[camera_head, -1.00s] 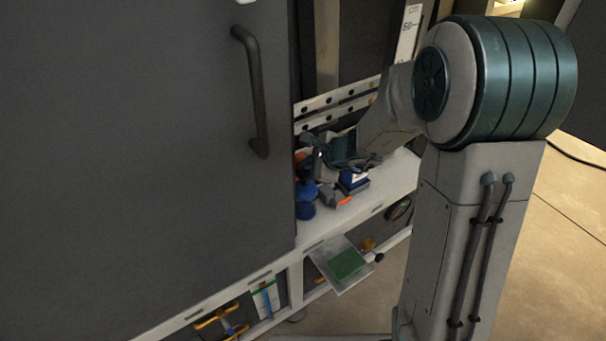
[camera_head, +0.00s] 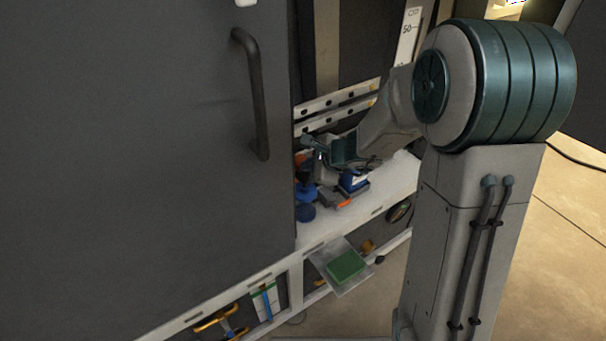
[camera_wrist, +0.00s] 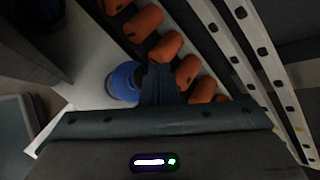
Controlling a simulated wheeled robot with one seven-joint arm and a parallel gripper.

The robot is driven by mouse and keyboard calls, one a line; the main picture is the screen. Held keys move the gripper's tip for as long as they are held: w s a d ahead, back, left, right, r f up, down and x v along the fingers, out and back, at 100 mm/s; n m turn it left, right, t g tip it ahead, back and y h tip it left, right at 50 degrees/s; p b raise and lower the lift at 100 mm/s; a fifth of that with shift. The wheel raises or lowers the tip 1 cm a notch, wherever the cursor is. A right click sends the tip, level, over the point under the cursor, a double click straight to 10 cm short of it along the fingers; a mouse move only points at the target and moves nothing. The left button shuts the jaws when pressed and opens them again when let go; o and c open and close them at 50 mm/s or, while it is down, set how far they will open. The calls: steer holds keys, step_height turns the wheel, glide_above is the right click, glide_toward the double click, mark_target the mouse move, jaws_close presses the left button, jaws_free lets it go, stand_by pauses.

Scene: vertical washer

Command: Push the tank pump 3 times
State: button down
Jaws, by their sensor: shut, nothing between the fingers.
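A blue round part, seemingly the top of the tank pump (camera_wrist: 122,82), shows in the wrist view beside my fingertips, to their left. In the head view, blue parts (camera_head: 306,212) stand on the white shelf by the dark door's edge, partly hidden. My gripper (camera_wrist: 158,72) is shut and empty, its dark teal fingers together in the wrist view. They overlap the right edge of the blue part; I cannot tell whether they touch it. In the head view, my gripper (camera_head: 314,176) is over the shelf close to the blue parts.
A row of orange pieces (camera_wrist: 165,46) lies close to my fingers, beside white perforated rails (camera_wrist: 237,70). The large dark door (camera_head: 130,150) with its handle (camera_head: 253,95) blocks the left. A blue-and-white box (camera_head: 354,182) sits right of the blue parts.

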mark_target(306, 174)
steer(key=shift+f, duration=0.15)
stand_by(0.7)
steer(key=shift+f+b, duration=0.3)
steer(key=shift+b, duration=0.3)
steer(key=shift+f+b, duration=1.25)
steer(key=shift+b, duration=0.05)
stand_by(0.9)
steer(key=shift+r, duration=0.1)
steer(key=shift+r+p, duration=1.15)
steer(key=shift+r, duration=0.4)
step_height(306, 174, up, 5)
steer(key=p, duration=0.4)
steer(key=shift+r, duration=0.1)
stand_by(1.9)
